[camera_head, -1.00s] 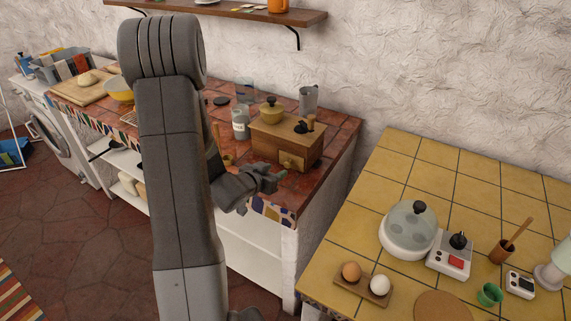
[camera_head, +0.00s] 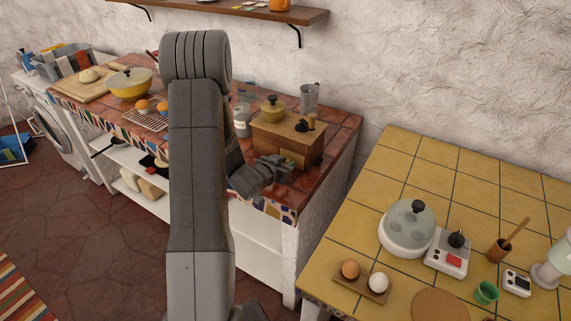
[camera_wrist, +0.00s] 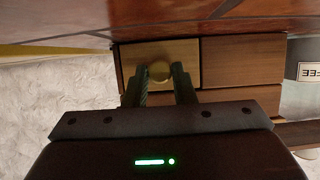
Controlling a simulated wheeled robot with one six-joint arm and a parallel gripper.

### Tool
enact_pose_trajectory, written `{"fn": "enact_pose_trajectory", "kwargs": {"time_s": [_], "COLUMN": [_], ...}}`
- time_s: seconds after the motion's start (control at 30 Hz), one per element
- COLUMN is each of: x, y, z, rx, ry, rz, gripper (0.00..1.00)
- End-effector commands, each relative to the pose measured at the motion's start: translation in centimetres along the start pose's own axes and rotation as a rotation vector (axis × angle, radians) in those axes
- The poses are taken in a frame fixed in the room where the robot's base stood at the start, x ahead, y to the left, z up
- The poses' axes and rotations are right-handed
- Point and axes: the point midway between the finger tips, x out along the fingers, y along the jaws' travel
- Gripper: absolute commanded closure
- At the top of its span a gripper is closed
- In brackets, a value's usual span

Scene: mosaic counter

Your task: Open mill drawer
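The wooden mill (camera_head: 272,141), a brown box with a dark knob on top, stands on the red-tiled counter. Its lighter drawer front (camera_wrist: 190,54) carries a round brass-coloured knob (camera_wrist: 160,71) and looks closed in the wrist view. In the head view the drawer front (camera_head: 293,158) is partly hidden by my gripper (camera_head: 285,164). In the wrist view my gripper (camera_wrist: 160,76) is open, with one dark finger on each side of the knob. I cannot tell whether the fingers touch it.
The yellow-tiled counter (camera_head: 400,160) on the right holds a domed cooker and eggs. The mill's red counter ends just right of it.

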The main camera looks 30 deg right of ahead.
Motion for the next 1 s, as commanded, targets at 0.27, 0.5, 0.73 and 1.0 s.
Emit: {"fn": "enact_pose_trajectory", "kwargs": {"time_s": [0.27, 0.5, 0.73, 1.0], "x": [-0.3, -4.5, -8.6, -9.3], "y": [-0.1, -0.2, -0.2, 0.0], "z": [0.2, 2.3, 3.7, 3.8], "rx": [0.0, -0.002, -0.001, -0.001], "ry": [0.0, -0.002, 0.0, 0.0], "rz": [-0.001, -0.003, -0.003, 0.0], "gripper": [1.0, 1.0, 1.0, 1.0]}}
